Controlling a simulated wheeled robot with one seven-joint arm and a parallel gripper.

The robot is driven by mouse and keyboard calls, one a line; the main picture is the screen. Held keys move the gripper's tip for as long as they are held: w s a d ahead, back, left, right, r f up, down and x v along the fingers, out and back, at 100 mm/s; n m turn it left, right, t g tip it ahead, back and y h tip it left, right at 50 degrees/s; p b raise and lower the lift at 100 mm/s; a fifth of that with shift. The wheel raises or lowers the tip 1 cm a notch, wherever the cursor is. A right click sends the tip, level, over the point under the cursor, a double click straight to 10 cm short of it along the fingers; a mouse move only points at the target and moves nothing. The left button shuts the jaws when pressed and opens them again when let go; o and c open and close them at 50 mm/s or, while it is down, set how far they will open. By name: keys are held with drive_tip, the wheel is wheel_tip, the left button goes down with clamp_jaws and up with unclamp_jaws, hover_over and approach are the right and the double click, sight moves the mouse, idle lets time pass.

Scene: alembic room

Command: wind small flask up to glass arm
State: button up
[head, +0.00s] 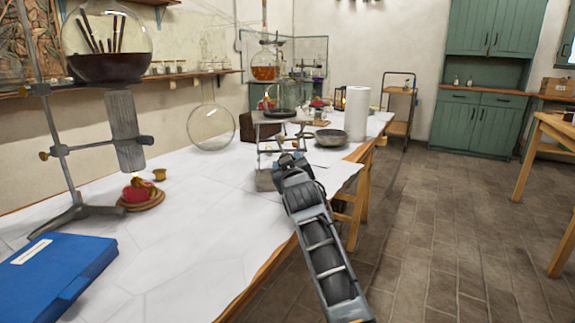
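A lab jack (268,152) with a pale top plate and crossed metal legs stands on the white-covered table. On its plate a clear rounded glass vessel (289,97) rests on a dark ring; it may be the small flask. Behind and above it is a round flask with orange liquid (264,72), with a thin upright rising above. I cannot make out the glass arm clearly. My gripper (285,159) is at the front right of the jack, low by its legs. Its fingers are small and partly merge with the jack, so touching and opening cannot be told.
A large empty round flask (212,127) is left of the jack. A dark bowl (331,138) and white roll (356,113) are to its right. A metal stand (62,150), red item on a wooden disc (140,194) and blue case (58,274) are nearer.

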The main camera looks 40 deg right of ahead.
drive_tip(key=shift+f, duration=0.1)
drive_tip(key=o, duration=1)
drive_tip(key=shift+o, duration=0.2)
drive_tip(key=v, duration=0.7)
drive_tip(key=shift+s+a+p, duration=0.25)
drive_tip(key=shift+s+p, duration=0.1)
drive_tip(key=shift+p, duration=0.05)
